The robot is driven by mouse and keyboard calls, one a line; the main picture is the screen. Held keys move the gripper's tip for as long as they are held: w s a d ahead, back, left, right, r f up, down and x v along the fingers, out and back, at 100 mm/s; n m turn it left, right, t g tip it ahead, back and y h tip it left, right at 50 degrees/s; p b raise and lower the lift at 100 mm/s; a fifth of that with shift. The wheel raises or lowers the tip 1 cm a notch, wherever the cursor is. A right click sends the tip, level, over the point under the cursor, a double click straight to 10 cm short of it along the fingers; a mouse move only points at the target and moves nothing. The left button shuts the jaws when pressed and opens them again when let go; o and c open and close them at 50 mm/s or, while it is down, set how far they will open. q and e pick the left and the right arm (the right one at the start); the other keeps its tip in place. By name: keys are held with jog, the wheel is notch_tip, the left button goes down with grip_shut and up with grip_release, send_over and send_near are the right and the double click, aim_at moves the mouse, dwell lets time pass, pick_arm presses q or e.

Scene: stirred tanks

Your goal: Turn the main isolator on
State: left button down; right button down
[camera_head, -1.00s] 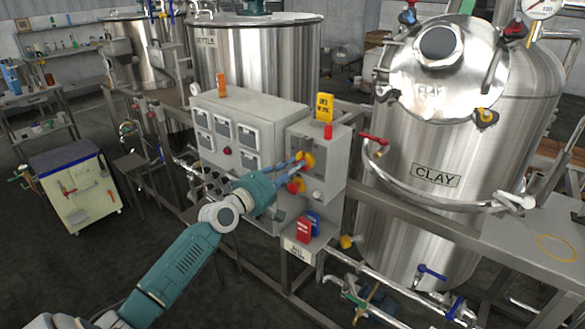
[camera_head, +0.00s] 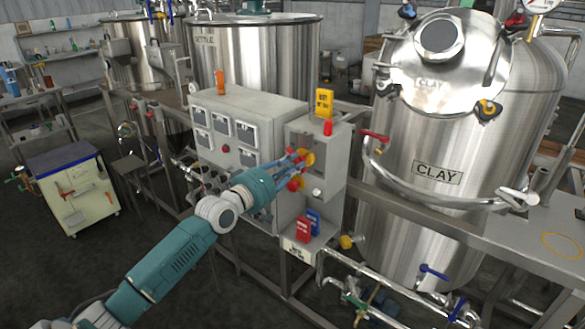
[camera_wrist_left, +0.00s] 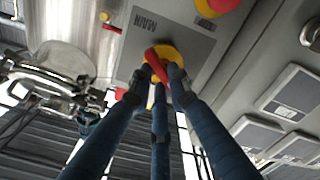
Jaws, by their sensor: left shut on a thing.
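The main isolator (camera_head: 309,159) is a yellow disc with a red handle on a grey box, in the middle of the head view. In the left wrist view its yellow disc (camera_wrist_left: 175,54) and red handle (camera_wrist_left: 155,66) sit on a grey plate marked MAIN, which appears upside down. My left gripper (camera_head: 296,163) is at the isolator, its blue fingers shut on the red handle. The fingertips (camera_wrist_left: 160,80) hide part of the handle and disc. My right gripper is in neither view.
A red emergency-stop button (camera_head: 295,184) with a yellow base is just below the isolator, close to my fingers. Red and blue padlock-like items (camera_head: 303,229) are lower on the box. A yellow sign (camera_head: 324,103) stands on top. The CLAY tank (camera_head: 455,215) is to the right.

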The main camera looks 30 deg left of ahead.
pick_arm(q)
jog(key=m, duration=0.5)
jog(key=shift+f+m, duration=0.15)
jog(key=shift+m, duration=0.25)
jog(key=shift+f+m, duration=0.1)
jog(key=shift+m, duration=2.2)
jog(key=c, duration=1.6)
grip_release()
jog(key=shift+c, duration=0.2)
